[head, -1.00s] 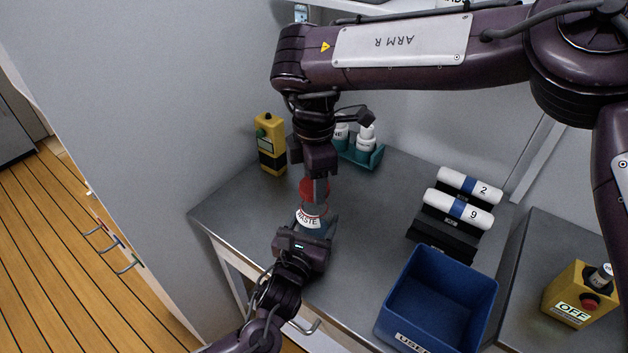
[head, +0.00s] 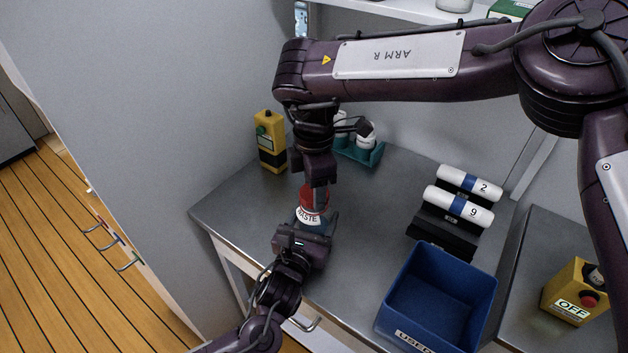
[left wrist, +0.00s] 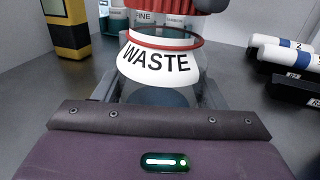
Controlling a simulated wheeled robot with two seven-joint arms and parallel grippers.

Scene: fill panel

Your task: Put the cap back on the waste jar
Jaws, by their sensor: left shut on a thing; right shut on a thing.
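The waste jar (head: 309,216) stands upright near the front left of the grey table. Its white WASTE label and a red ring around its neck show in the left wrist view (left wrist: 155,64). My left gripper (head: 314,228) is shut on the jar's lower body from the front. My right gripper (head: 318,190) points down over the jar and is shut on the red ribbed cap (head: 307,196). The cap also shows at the top edge of the left wrist view (left wrist: 160,6), over the jar's mouth. I cannot tell whether the cap touches the rim.
A yellow-and-black device (head: 270,142) and a teal rack (head: 362,153) with white-capped bottles stand behind. To the right are a black holder (head: 441,236) with two white cylinders, a blue bin (head: 440,300) and a yellow OFF switch box (head: 572,293). Bare table lies between.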

